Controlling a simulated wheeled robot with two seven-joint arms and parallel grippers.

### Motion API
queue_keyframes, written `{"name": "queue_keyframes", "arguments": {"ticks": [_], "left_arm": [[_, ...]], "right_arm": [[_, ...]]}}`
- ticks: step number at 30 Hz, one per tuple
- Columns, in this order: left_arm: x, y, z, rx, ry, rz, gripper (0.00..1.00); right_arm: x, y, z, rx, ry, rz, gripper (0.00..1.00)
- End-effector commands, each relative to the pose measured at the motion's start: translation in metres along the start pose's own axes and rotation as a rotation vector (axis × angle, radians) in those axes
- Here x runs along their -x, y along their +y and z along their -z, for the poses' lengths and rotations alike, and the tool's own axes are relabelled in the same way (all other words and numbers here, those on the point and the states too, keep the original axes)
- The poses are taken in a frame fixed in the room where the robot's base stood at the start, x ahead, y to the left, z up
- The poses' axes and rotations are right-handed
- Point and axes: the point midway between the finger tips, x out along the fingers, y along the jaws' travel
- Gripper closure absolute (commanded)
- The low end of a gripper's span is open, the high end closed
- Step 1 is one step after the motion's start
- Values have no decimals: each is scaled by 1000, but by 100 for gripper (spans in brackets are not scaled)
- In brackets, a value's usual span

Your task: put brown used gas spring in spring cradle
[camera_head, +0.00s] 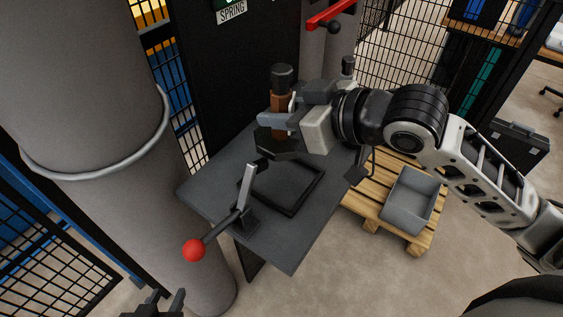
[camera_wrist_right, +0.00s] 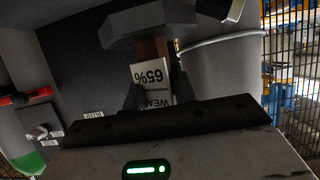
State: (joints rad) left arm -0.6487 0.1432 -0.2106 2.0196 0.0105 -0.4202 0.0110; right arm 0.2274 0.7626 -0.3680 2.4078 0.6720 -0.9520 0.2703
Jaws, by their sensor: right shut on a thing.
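The brown used gas spring (camera_head: 278,103) stands about upright in my right gripper (camera_head: 279,120), its black cap above the jaws. The right gripper is shut on it, above the dark table's far part. In the right wrist view the brown body (camera_wrist_right: 149,47) shows with a white label reading 65% and WEAR, upside down. A low black square frame (camera_head: 320,183) lies on the table; I cannot tell whether it is the spring cradle. My left gripper (camera_head: 168,300) is at the bottom edge, partly cut off, with its fingers apart and empty.
A lever with a red ball (camera_head: 194,250) and a grey upright bar (camera_head: 247,185) stand on the dark table (camera_head: 285,253). A grey bin (camera_head: 409,200) sits on a wooden pallet (camera_head: 365,204) to the right. A thick grey column (camera_head: 80,80) stands left. A SPRING sign (camera_head: 232,11) hangs behind.

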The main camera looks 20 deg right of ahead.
Motion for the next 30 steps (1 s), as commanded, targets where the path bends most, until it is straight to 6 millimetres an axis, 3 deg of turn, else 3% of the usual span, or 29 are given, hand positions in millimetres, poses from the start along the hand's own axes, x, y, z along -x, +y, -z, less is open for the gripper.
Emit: {"name": "queue_keyframes", "arguments": {"ticks": [1,6,14,19,30], "left_arm": [[-2,0,-2,-1,1,-1,64],[-2,1,-2,-1,6,-5,64],[0,3,-9,1,-10,-8,64],[-1,4,-13,1,-16,-10,64],[-1,4,-11,0,-11,-11,64]], "right_arm": [[-6,0,-14,-4,0,1,100],[-19,0,-44,-1,4,0,100],[-27,0,-64,1,7,0,100],[-36,0,-86,1,6,-1,100],[-39,0,-93,3,9,-1,100]]}}
